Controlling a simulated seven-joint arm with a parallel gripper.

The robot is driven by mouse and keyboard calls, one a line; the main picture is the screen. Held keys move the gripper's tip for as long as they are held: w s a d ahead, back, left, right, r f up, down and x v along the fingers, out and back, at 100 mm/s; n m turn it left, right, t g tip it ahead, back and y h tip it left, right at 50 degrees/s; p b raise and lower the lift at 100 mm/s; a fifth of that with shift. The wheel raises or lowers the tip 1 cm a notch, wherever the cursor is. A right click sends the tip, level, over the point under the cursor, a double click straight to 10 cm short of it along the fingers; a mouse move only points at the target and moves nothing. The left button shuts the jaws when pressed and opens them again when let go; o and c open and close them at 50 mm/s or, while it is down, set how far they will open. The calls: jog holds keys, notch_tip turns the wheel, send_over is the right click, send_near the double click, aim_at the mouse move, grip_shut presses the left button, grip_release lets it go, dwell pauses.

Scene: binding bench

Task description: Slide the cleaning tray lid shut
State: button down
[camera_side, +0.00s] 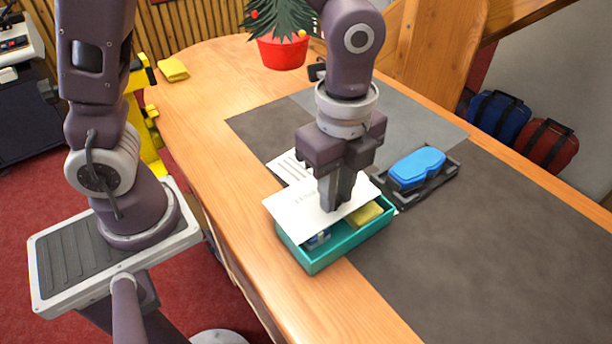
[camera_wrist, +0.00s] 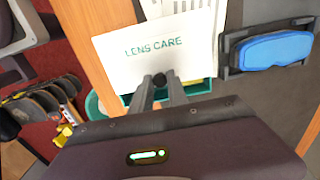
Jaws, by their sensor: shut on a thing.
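The cleaning tray (camera_side: 345,248) is a teal box on the bench near its front edge. Its white lid (camera_side: 290,212), lettered "LENS CARE" in the wrist view (camera_wrist: 165,48), lies over the back part of the tray. The front part is uncovered, showing a yellow item (camera_side: 364,214) and a small blue-and-white item (camera_side: 318,239) inside. My gripper (camera_side: 334,206) is over the lid, pointing down. In the wrist view its fingers (camera_wrist: 159,84) are shut on a small black knob (camera_wrist: 161,78) on the lid. The fingers hide part of the lid.
A blue case (camera_side: 416,166) sits in a black holder (camera_side: 443,184) right of the tray. A printed sheet (camera_side: 288,166) lies behind the lid. A potted plant (camera_side: 282,52) and a yellow cloth (camera_side: 173,69) are farther back. The dark mat (camera_side: 480,265) is clear at right.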

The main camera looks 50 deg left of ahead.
jog(key=shift+d, duration=1.75)
jog(key=c, duration=1.6)
grip_release()
jog(key=shift+o, duration=0.2)
jog(key=shift+a, duration=0.1)
jog(key=shift+r, duration=0.1)
notch_tip(320, 180, up, 10)
